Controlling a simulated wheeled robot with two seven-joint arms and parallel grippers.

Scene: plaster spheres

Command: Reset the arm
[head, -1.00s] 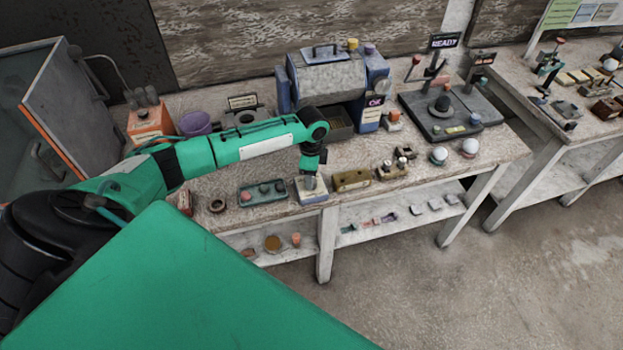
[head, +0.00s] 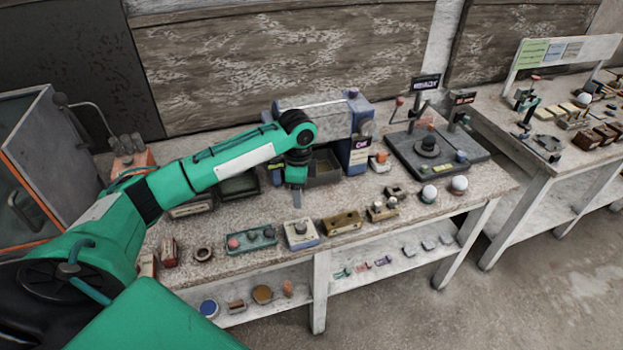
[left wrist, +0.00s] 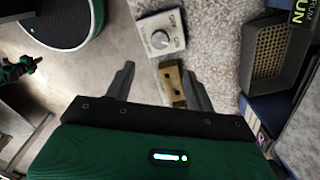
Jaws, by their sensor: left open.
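My left arm (head: 215,168) reaches in green from the left in the head view. My left gripper (head: 297,198) hangs from its end with fingers pointing down, above the bench and behind the white knob box (head: 301,235). In the left wrist view the two dark fingers of this gripper (left wrist: 160,80) are spread wide with nothing held between them. The knob box (left wrist: 158,35) and a brass-coloured block (left wrist: 171,82) lie beyond the fingers. My right gripper does not show in the head view.
On the worn bench (head: 230,215) stand a grey-blue drum machine (head: 320,112), a dark plate with posts (head: 425,150) and two pale spheres (head: 459,184). Small fixtures line the front edge. A second bench (head: 520,160) is at right. Open floor (head: 480,310) lies in front.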

